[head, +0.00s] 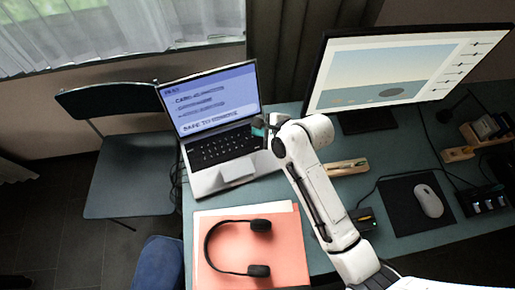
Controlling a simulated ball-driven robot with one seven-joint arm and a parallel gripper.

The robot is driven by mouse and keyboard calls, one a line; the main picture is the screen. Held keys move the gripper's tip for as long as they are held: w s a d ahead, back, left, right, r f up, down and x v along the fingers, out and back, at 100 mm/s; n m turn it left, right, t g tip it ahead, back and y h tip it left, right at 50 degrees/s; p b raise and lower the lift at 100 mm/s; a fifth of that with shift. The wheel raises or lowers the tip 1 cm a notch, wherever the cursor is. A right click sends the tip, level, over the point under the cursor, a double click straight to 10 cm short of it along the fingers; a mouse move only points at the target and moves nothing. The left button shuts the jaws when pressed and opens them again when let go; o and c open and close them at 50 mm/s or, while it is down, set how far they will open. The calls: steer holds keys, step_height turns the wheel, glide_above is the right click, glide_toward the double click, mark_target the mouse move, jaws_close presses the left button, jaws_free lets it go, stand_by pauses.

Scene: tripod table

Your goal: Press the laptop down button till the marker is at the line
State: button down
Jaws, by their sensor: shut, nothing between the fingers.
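The open laptop (223,159) stands at the left of the desk, its screen (210,98) lit blue with lines of text, the lowest seeming to read "SAFE TO REMOVE". My gripper (262,129) is shut and empty at the right edge of the laptop, near the upper right corner of the keyboard. I cannot tell whether it touches a key. The down button is too small to pick out or is hidden by my gripper. I cannot make out a marker or a line on the laptop screen.
A large monitor (399,70) stands at the back right. Black headphones (209,245) lie on a salmon folder (285,238) in front. A wooden tray (346,167), a mouse (428,201) on a dark pad (398,220) and cables lie right. A chair (130,175) stands left.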

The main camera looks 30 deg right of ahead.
steer(key=b, duration=0.5)
glide_above(259, 149)
step_height(259, 149, down, 5)
steer(key=shift+s+f, duration=0.1)
steer(key=shift+f+b, duration=0.3)
steer(key=shift+f, duration=0.6)
steer(key=shift+f, duration=0.15)
stand_by(0.9)
steer(key=shift+f, duration=0.25)
steer(key=shift+f, duration=0.3)
stand_by(0.7)
steer(key=shift+r+p, duration=0.15)
steer(key=shift+p, duration=0.15)
steer(key=shift+r+p, duration=0.6)
steer(key=shift+p, duration=0.25)
